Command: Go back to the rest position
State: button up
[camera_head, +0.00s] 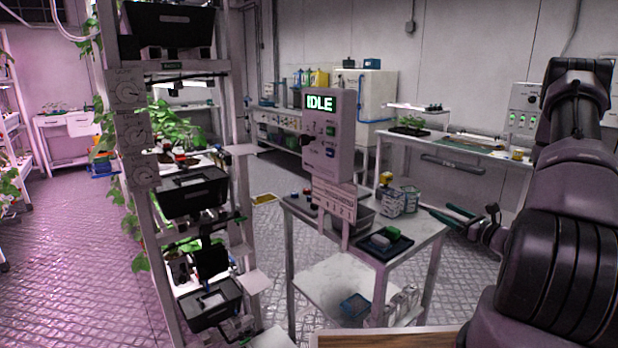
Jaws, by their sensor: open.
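My arm fills the right side of the head view, folded upright with its dark links close to the camera. My gripper (440,210) shows small and partly hidden behind the arm. Its dark, greenish fingers point left, just off the right edge of the small white table (417,229). They look apart, with nothing seen between them. A grey control box (327,165) with a lit screen reading "IDLE" stands on a post at that table.
A tall rack (243,190) with black bins and plants stands at left centre. The white table carries a black tray (405,243), cans and a grey bin. A wooden edge (390,341) lies at the bottom. A workbench (480,156) stands at the back right. Open floor (85,230) lies at left.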

jog(key=s+a+r+n+g+y, duration=0.3)
jog(key=a+r+n+g+y, duration=0.5)
jog(key=a+r, duration=0.45)
jog(key=s+a+r+n+g+h, duration=0.6)
jog(key=s+a+r+n, duration=0.25)
jog(key=s+n, duration=0.2)
jog(key=s+d+r+n+t+h, duration=0.2)
jog(key=s+r+n+h, duration=0.1)
jog(key=s+r, duration=0.3)
jog(key=s+d+r+n+t+h, duration=0.2)
jog(key=s+r+n+t+h, duration=0.1)
jog(key=s+r+h, duration=0.2)
jog(key=shift+s+r+n, duration=0.35)
jog(key=shift+s, duration=0.7)
jog(key=shift+d+h, duration=0.1)
jog(key=shift+h, duration=0.2)
